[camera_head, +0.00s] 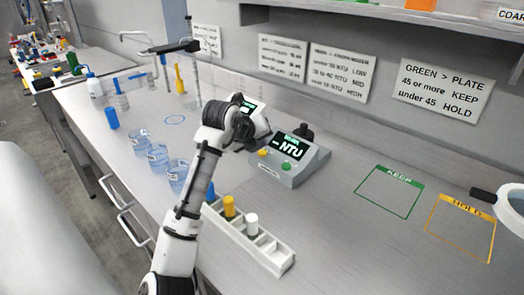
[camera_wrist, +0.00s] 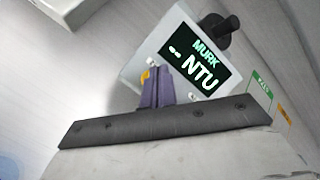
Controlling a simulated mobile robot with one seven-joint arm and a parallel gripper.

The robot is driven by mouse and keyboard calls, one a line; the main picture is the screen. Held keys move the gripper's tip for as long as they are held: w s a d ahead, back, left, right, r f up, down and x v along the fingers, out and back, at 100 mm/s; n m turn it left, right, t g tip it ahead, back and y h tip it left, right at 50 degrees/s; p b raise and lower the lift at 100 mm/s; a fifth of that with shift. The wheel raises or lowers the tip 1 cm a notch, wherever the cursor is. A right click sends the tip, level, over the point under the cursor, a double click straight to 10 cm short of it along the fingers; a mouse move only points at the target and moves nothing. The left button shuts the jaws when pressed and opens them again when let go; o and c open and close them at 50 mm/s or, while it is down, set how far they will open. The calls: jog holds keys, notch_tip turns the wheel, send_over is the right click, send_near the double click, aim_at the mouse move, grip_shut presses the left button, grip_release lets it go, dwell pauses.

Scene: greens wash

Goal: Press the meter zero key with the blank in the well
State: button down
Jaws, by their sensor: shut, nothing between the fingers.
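The grey meter (camera_head: 310,163) stands on the bench, its screen (camera_head: 290,146) reading "-- NTU". It has a yellow key (camera_head: 262,152) and a green key (camera_head: 286,166) on its front panel; which is the zero key I cannot read. A black round part (camera_head: 304,131) rises at its back right, also seen in the wrist view (camera_wrist: 220,38). I cannot see into the well or tell if the blank is there. My gripper (camera_wrist: 157,88) is shut and empty, its purple fingers over the meter's front by the yellow key (camera_wrist: 145,76). Contact is unclear.
A white rack (camera_head: 272,262) with yellow-capped (camera_head: 228,207) and white-capped (camera_head: 252,224) vials stands in front of the meter. Several beakers (camera_head: 158,157) stand left of my arm. The KEEP (camera_head: 390,190) and HOLD (camera_head: 462,225) outlines at right are empty.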

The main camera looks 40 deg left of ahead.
aim_at(260, 154)
jog(key=shift+r+p, duration=1.45)
jog(key=shift+r, duration=1.1)
dwell(0.6)
